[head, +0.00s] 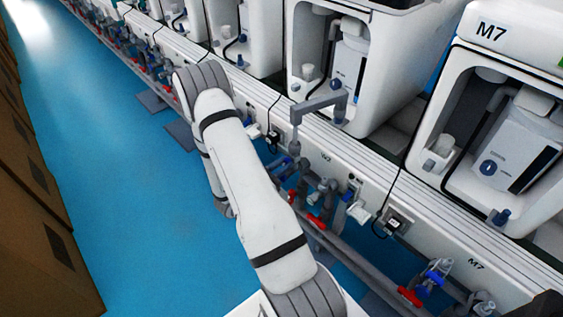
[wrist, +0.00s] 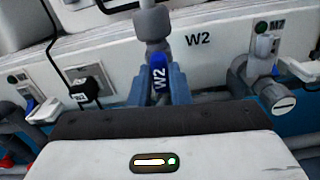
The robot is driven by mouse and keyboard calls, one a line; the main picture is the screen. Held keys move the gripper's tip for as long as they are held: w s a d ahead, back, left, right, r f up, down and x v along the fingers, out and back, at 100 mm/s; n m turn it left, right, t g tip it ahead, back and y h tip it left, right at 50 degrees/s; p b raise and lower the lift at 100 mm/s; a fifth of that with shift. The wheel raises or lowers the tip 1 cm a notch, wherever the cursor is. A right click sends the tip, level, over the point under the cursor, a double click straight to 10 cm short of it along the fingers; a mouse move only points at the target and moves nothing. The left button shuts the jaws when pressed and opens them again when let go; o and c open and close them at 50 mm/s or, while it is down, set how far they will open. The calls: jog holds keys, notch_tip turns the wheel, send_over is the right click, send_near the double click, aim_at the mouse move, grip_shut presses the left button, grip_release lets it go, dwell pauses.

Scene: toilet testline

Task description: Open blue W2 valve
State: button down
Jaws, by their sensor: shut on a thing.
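The blue W2 valve handle (wrist: 158,72) stands in the middle of the wrist view, below a grey pipe fitting (wrist: 152,24). It carries white W2 lettering. My gripper (wrist: 160,86) is shut on this handle, with one blue-grey finger on each side of it. In the wrist view the handle's long side runs roughly up and down the picture. In the head view my arm covers part of the pipework, and I cannot clearly make out the gripper or the W2 handle there.
A white panel with a W2 label (wrist: 198,39) lies behind the handle. A grey valve body (wrist: 262,82) stands close on the right, and a black socket with a cable (wrist: 85,92) on the left. Red handles (head: 316,221) sit low on the pipes. Blue floor (head: 130,210) is clear at left.

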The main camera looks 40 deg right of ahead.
jog(key=shift+n+p, duration=0.35)
jog(key=shift+n, duration=0.15)
jog(key=c, duration=1.4)
grip_release()
jog(key=shift+o, duration=0.2)
jog(key=a+p, duration=0.1)
jog(key=a, duration=0.6)
jog(key=shift+s+a, duration=0.3)
jog(key=shift+a, duration=0.05)
